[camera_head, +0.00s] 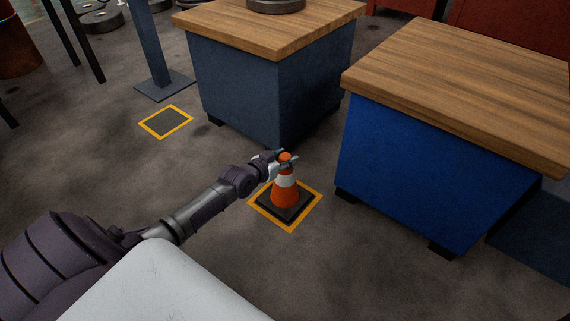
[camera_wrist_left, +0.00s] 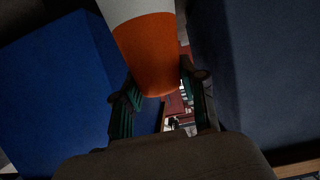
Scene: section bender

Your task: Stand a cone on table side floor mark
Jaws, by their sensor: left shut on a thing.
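An orange cone (camera_head: 285,192) with a white band and a dark square base stands upright within a yellow-bordered floor mark (camera_head: 291,227), between the two wood-topped cabinets. My left gripper (camera_head: 284,158) is shut on the cone's top. In the left wrist view the cone (camera_wrist_left: 150,50) shows large between the fingers of the left gripper (camera_wrist_left: 160,100). The base appears at floor level, but I cannot tell whether it bears fully on the floor. My right gripper is not in view.
A second yellow-bordered mark (camera_head: 166,121) lies empty at the left, near a blue-grey post (camera_head: 154,45). A grey-blue cabinet (camera_head: 235,85) stands behind the cone and a bright blue cabinet (camera_head: 420,170) to its right. The floor in front is open.

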